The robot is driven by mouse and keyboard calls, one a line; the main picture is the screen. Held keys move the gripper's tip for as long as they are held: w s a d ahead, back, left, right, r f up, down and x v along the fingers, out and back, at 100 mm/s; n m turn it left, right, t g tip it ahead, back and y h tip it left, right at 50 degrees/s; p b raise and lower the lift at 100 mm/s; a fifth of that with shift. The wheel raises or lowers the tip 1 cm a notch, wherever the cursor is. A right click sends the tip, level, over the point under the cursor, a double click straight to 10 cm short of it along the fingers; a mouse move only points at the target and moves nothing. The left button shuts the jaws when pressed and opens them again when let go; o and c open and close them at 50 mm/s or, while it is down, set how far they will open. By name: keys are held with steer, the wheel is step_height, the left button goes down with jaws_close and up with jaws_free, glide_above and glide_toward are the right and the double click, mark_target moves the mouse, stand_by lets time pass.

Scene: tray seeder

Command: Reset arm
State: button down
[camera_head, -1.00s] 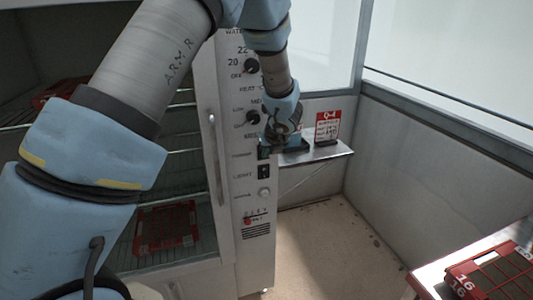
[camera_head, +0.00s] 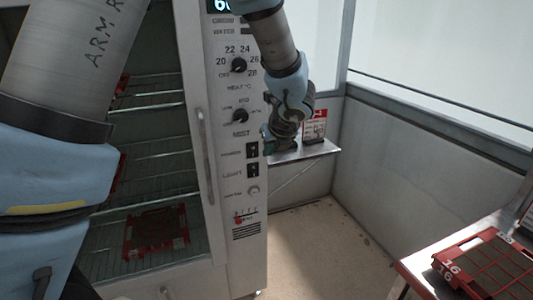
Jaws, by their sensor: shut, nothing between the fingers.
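My gripper (camera_head: 268,140) hangs in front of the right edge of the cabinet's control panel (camera_head: 238,150), near the power switch and the small shelf. It is shut with nothing held; its fingertips are small and dark in this view. I cannot tell whether it touches the panel. The cabinet (camera_head: 204,270) has knobs, two dark switches and a slider on its panel. Wire racks and a red tray (camera_head: 157,231) show inside, behind the long handle (camera_head: 208,160).
A table at lower right bears a red tray marked 16 (camera_head: 441,263). The floor (camera_head: 310,245) between cabinet and table is clear.

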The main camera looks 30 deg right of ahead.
stand_by(0.4)
steer(key=w+a+n+g+y, duration=0.2)
steer(key=a+n+g, duration=0.1)
steer(key=a+n, duration=1.5)
steer(key=s+a+n+g, duration=0.1)
steer(key=s+a+n, duration=0.1)
steer(key=a+n, duration=0.4)
steer(key=s+a+n+g+h, duration=0.1)
steer(key=s+a+n, duration=0.2)
steer(key=a+n, duration=0.3)
steer(key=s+a+n+g, duration=0.1)
steer(key=s+a+n, duration=0.1)
steer(key=a+n, duration=0.4)
steer(key=shift+s+a, duration=0.4)
steer(key=shift+a, duration=0.8)
